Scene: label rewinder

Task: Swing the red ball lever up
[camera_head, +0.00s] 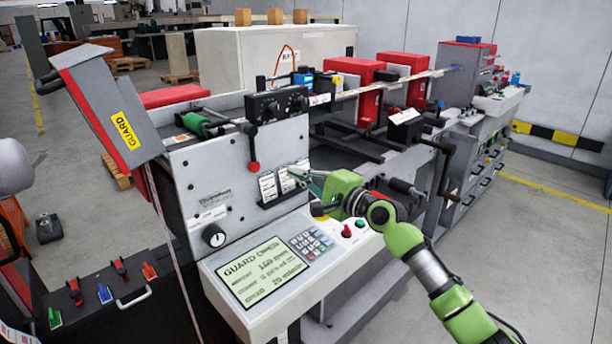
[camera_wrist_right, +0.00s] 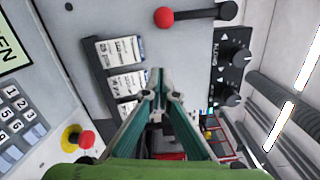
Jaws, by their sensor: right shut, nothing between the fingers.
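The lever with the red ball (camera_head: 254,166) hangs down from its pivot on the grey front panel (camera_head: 205,180) of the machine. In the right wrist view the red ball (camera_wrist_right: 164,17) is near the top edge, with its black bar running right to a round black hub. My right gripper (camera_head: 293,172) is shut and empty, to the right of the ball and in front of the label cards (camera_head: 268,187). Its fingers (camera_wrist_right: 164,88) also show in the wrist view, apart from the ball. My left gripper is not in view.
A black knob box (camera_head: 277,104) sits above the cards. A sloped console (camera_head: 265,272) with screen, keypad and red button (camera_head: 347,231) juts out below. A tilted guard cover (camera_head: 108,110) stands at left. Space right of the machine is open floor.

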